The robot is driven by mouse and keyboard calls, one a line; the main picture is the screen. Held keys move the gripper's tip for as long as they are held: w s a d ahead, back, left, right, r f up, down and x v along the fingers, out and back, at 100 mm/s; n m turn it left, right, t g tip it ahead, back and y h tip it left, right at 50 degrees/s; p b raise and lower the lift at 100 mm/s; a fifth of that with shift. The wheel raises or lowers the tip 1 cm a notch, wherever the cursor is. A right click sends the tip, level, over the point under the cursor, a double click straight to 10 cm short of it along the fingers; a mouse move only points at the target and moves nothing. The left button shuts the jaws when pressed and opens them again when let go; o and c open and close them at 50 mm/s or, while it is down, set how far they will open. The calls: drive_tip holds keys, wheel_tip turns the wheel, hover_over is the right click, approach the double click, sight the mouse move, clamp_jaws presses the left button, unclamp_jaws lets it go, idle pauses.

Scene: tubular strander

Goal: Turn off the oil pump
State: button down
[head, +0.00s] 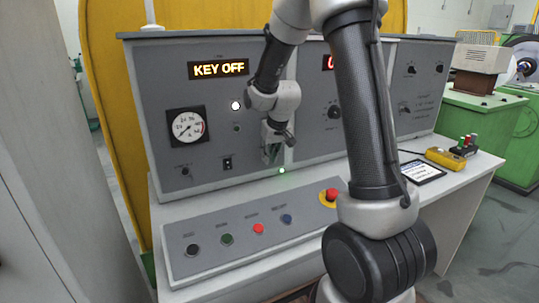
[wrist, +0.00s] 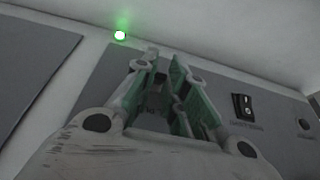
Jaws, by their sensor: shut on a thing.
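My gripper (head: 271,153) is at the lower right part of the grey left control panel (head: 210,140). In the wrist view its green-padded fingers (wrist: 172,75) are closed around a small dark part (wrist: 155,98) at the panel. The fingers hide most of that part, and I cannot read a label for it. A black rocker switch (head: 227,163) is left of my gripper in the head view and shows at right in the wrist view (wrist: 243,106). A green lamp (head: 282,170) is lit close to my gripper. The display (head: 218,69) reads "KEY OFF".
A round gauge (head: 187,127) and a lit white lamp (head: 235,105) are on the panel. Below is a sloped button box (head: 245,235) with several buttons and a red emergency stop (head: 331,195). A tablet (head: 421,172) and a yellow device (head: 446,158) lie at right.

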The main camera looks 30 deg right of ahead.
drive_tip(key=shift+s, duration=0.1)
drive_tip(key=shift+s+f+t, duration=0.15)
drive_tip(key=shift+f+t, duration=0.3)
drive_tip(key=shift+t, duration=0.65)
drive_tip(key=shift+s+f+t, duration=0.2)
drive_tip(key=shift+f+t, duration=0.25)
drive_tip(key=shift+t, duration=0.65)
drive_tip(key=shift+s+f+t, duration=0.15)
drive_tip(key=shift+f+t, duration=0.3)
drive_tip(key=shift+t, duration=0.65)
drive_tip(key=c, duration=1.4)
unclamp_jaws()
drive_tip(key=shift+c, duration=0.2)
